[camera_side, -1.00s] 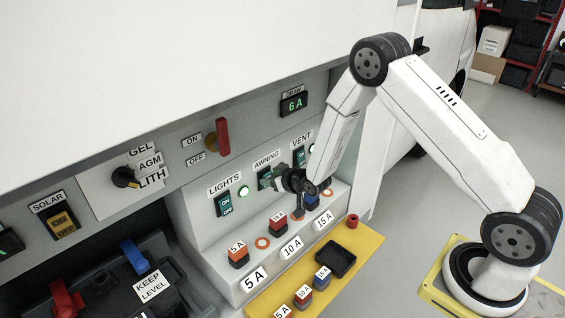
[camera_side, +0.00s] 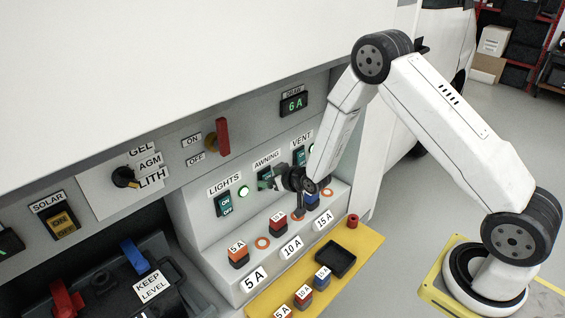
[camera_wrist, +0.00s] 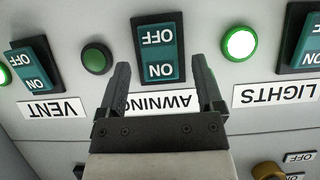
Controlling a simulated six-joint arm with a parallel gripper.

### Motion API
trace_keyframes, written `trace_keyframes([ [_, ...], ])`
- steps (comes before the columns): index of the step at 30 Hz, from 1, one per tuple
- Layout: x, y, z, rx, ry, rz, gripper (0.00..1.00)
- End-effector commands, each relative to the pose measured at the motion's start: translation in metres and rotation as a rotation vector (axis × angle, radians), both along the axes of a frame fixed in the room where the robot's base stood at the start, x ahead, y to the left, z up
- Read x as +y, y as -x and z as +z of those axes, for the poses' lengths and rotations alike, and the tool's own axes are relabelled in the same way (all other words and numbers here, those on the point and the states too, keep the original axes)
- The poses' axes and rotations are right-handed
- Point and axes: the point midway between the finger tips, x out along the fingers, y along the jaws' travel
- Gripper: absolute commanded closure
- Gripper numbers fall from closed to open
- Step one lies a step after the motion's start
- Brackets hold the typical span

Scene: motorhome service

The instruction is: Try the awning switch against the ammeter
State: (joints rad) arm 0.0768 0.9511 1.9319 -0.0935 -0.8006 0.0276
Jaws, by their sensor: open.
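The teal awning switch (camera_wrist: 160,52) is ahead of my gripper in the wrist view, which shows the panel upside down. My gripper (camera_wrist: 160,66) is open and empty, its fingers either side of the switch's lower part in that picture. I cannot tell whether the fingers touch the panel or which way the rocker is pressed. The round lamp (camera_wrist: 96,58) beside the switch is dark green and unlit. In the side view, my gripper (camera_side: 273,181) partly covers the awning switch (camera_side: 264,174). The ammeter (camera_side: 293,103) on the upper panel reads 6 A in green.
The lights switch (camera_side: 225,204) has a lit green lamp (camera_side: 243,192) beside it. The vent switch (camera_wrist: 35,64) is on the other side. Red and blue fuses stand on the ledge below, near my wrist. A yellow tray (camera_side: 372,243) with spare fuses lies in front.

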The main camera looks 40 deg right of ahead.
Motion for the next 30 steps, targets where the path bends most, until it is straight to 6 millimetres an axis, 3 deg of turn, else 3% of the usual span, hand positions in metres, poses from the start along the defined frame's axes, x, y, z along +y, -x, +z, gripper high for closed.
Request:
trace_keyframes([
  [8, 0.000, 0.014, 0.009, -0.001, 0.000, 0.000, 0.15],
  [21, 0.000, 0.054, 0.031, -0.001, 0.000, -0.001, 0.15],
  [30, 0.000, 0.066, 0.038, -0.001, 0.000, -0.001, 0.15],
])
